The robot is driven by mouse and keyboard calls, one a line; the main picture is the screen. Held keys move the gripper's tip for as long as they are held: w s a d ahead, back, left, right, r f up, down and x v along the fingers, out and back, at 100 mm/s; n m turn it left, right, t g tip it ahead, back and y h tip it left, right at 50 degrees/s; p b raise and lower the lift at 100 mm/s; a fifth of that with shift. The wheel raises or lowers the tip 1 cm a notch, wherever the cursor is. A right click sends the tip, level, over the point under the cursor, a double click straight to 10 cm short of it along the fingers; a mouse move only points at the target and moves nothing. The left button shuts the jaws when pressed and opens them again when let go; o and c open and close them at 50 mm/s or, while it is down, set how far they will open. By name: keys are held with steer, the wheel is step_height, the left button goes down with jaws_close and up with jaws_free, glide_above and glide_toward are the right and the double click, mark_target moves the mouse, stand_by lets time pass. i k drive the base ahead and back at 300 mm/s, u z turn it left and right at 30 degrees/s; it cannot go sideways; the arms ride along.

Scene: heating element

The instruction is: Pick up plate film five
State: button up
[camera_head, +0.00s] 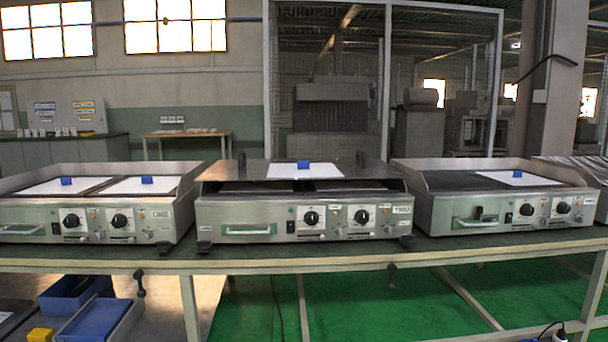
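White plate films, each with a small blue block on it, lie on the heating units. Two lie side by side on the left unit: a left film (48,188) and a right film (128,188). One film (282,171) lies on the raised top plate of the middle unit. Another film (535,180) lies toward the right on the right unit. No readable number shows on any film, so I cannot tell which is film five. My gripper is not in view.
The left unit (85,221), middle unit (248,214) and right unit (440,208) stand in a row on a long table (340,261), with narrow gaps between. Another unit is cut off at the right edge. Blue bins (98,320) and a yellow block (40,335) sit below left.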

mark_target(301, 169)
steer(key=u, duration=1.3)
steer(key=i, duration=1.7)
steer(key=z, duration=1.05)
steer(key=i, duration=0.6)
steer(key=z, duration=0.6)
